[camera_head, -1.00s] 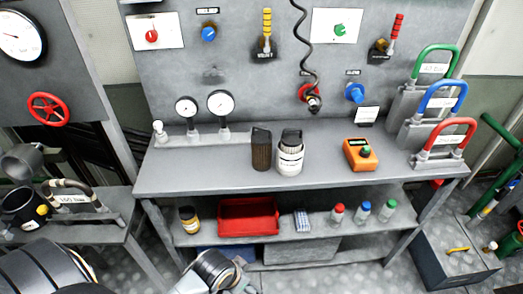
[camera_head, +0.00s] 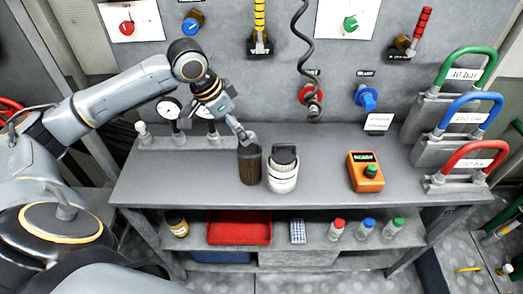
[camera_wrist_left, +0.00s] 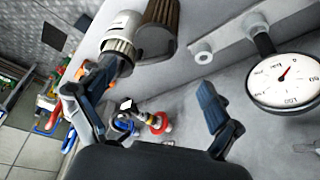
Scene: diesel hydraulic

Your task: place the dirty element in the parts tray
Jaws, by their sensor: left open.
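The dirty element, a dark brown pleated cylinder (camera_head: 250,167), stands upright on the bench top. It also shows at the top of the left wrist view (camera_wrist_left: 160,35). A white element with a black cap (camera_head: 283,172) stands right beside it. The parts tray, a red open tray (camera_head: 240,232), lies on the shelf under the bench. My left gripper (camera_head: 246,139) is just above the dirty element's top. In the left wrist view my left gripper (camera_wrist_left: 148,98) has its fingers spread, with nothing held between them. My right gripper is not in view.
An orange control box (camera_head: 365,172) stands at the right of the bench, with colored-handled blocks (camera_head: 468,158) beyond it. Gauges (camera_head: 168,110) line the back left. A brown jar (camera_head: 177,224) and capped bottles (camera_head: 338,230) flank the tray. A coiled black cable (camera_head: 301,45) hangs above.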

